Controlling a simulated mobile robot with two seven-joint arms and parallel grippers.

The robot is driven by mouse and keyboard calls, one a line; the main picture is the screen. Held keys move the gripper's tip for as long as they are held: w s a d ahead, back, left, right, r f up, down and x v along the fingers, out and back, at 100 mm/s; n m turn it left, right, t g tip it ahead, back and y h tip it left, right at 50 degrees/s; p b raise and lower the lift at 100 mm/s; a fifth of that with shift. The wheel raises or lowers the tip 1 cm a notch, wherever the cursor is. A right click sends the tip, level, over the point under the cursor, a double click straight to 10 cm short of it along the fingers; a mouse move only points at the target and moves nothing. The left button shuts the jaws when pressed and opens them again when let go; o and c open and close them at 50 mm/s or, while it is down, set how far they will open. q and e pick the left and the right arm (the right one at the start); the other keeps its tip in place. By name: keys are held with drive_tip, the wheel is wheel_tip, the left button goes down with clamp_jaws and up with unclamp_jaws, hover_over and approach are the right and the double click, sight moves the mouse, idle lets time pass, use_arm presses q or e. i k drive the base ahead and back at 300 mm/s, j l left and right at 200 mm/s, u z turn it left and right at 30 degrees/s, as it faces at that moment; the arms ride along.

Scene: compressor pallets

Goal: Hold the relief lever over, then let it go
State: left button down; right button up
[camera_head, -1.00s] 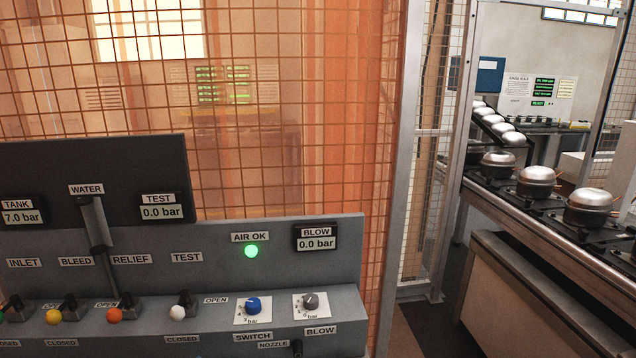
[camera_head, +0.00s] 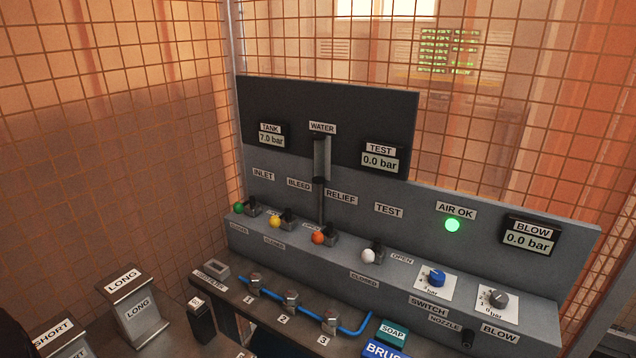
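The relief lever has an orange knob (camera_head: 318,237) and stands on the grey ledge of the control panel (camera_head: 330,175), below the RELIEF label (camera_head: 341,198). A small OPEN label beside it is partly hidden. Nothing touches the lever. The TANK display (camera_head: 271,135) reads 7.0 bar. The TEST display (camera_head: 382,158) reads 0.0 bar. Neither of my grippers shows in the head view.
Green (camera_head: 239,208), yellow (camera_head: 275,222) and white (camera_head: 368,256) knobs flank the orange one. A blue hose (camera_head: 303,313) with several fittings lies in front. LONG blocks (camera_head: 138,308) stand at the lower left. Orange mesh (camera_head: 120,140) closes the back.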

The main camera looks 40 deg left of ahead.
sight(317, 237)
drive_tip(key=l, duration=0.25)
drive_tip(key=k+l, duration=0.15)
drive_tip(key=l+u, duration=0.25)
drive_tip(key=u, duration=0.15)
drive_tip(key=k+l+u, duration=0.15)
drive_tip(key=u, duration=0.3)
drive_tip(key=i+j+u, duration=0.15)
drive_tip(key=u, duration=0.3)
drive_tip(key=i+u, duration=0.3)
drive_tip(key=u, duration=0.15)
